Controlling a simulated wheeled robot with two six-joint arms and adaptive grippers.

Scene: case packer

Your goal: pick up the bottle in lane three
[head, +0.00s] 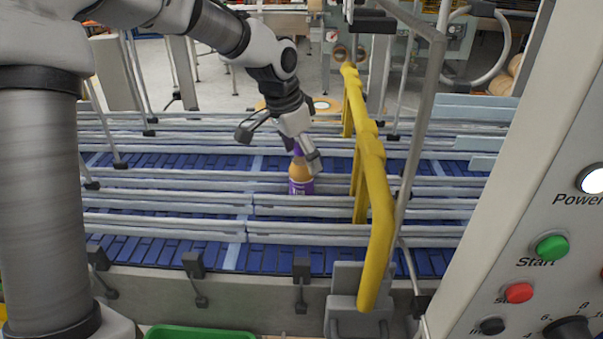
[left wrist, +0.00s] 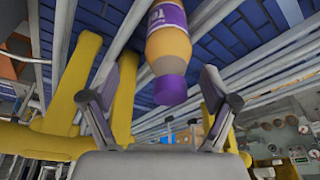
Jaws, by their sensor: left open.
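The bottle (head: 301,173) is orange with a purple label and a purple cap. It stands upright on the blue conveyor between guard rails, in the middle of the head view. I cannot tell the lane number from any marking. My left gripper (head: 280,148) is open above and around the bottle's top, with one finger on the near right side of it. In the left wrist view the purple cap (left wrist: 170,90) lies between the two spread fingers of the gripper (left wrist: 160,108), with a gap on each side. My right gripper is not in view.
Grey guard rails (head: 180,226) run along the blue conveyor (head: 150,257) on both sides of the bottle. A yellow post frame (head: 372,190) stands close to the right of the gripper. A control panel (head: 540,215) fills the right side. A green tray (head: 200,333) is at the bottom.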

